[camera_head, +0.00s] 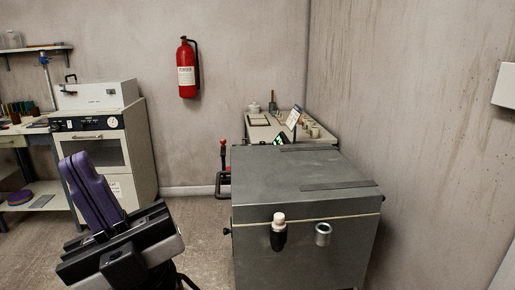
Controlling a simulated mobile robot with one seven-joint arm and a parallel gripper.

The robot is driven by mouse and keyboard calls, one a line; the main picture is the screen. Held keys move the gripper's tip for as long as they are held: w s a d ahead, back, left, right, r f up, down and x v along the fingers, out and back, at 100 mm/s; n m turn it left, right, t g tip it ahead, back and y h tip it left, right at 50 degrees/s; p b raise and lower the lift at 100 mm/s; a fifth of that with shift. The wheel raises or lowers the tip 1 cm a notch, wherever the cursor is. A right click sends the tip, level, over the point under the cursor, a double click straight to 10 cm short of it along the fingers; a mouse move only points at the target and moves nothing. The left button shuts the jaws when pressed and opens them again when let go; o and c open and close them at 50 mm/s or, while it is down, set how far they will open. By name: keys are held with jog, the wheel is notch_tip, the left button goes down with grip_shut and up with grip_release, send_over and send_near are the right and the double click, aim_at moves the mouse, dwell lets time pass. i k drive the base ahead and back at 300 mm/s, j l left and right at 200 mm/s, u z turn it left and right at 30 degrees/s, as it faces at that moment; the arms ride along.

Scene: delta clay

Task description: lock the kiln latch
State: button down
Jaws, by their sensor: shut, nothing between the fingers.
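A grey metal chest (305,215), seemingly the kiln, stands at the right of centre with its lid down on a pale seam. On its front a black lever with a white knob (279,230) points upward, seemingly the latch. A metal ring-like socket (323,234) sits to the right of the lever, apart from it. My gripper (79,160) is at the lower left, with its purple fingers shut together, empty and pointing up. In the picture it is well left of the lever and touches nothing that I can see.
A cream oven-like cabinet (101,150) stands behind my gripper at the left. A workbench (265,121) with small items is behind the chest. A red fire extinguisher (187,69) hangs on the back wall. Bare floor (198,215) lies between my gripper and the chest.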

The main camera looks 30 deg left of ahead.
aim_at(223, 141)
jog(key=i+j, duration=0.1)
jog(key=j, duration=0.35)
jog(key=i+j, duration=0.1)
jog(key=j, duration=0.4)
jog(key=i+j, duration=0.1)
jog(key=j, duration=0.35)
jog(key=i+j, duration=0.1)
jog(key=j, duration=0.35)
jog(key=i+j, duration=0.1)
jog(key=j, duration=0.4)
jog(key=i+j, duration=0.15)
jog(key=j, duration=0.3)
jog(key=i+j, duration=0.1)
jog(key=j, duration=0.35)
jog(key=i+j, duration=0.1)
jog(key=j, duration=0.4)
